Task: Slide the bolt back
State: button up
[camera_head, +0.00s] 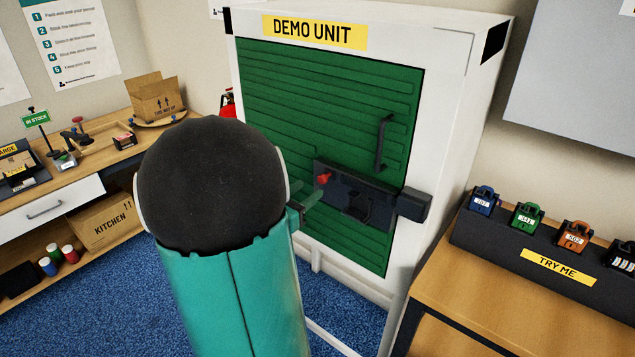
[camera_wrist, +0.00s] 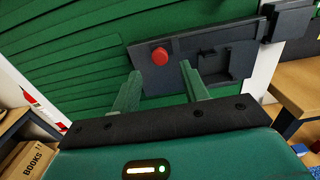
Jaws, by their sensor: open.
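The bolt's dark plate (camera_head: 350,193) is mounted on the green shutter door of the white demo unit. Its red knob (camera_head: 323,177) sits toward the plate's left end. A dark block (camera_head: 413,204) on the white frame stands at the plate's right end. In the wrist view the red knob (camera_wrist: 159,56) lies beyond and between the two fingertips. My gripper (camera_wrist: 160,82) is open and empty, with the knob ahead of it; I cannot tell the exact gap. In the head view my arm hides most of the gripper, and only finger parts (camera_head: 308,195) show beside the plate.
A black vertical handle (camera_head: 383,142) is above the bolt plate. A wooden table (camera_head: 520,285) with a dark stand of small padlocks is at right. A wooden bench (camera_head: 110,150) with a carton is at left. Blue carpet (camera_head: 100,305) shows on the floor.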

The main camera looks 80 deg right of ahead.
aim_at(320, 180)
jog(key=x, duration=0.5)
jog(key=shift+s+d, duration=0.15)
jog(key=shift+d, duration=0.1)
grip_shut()
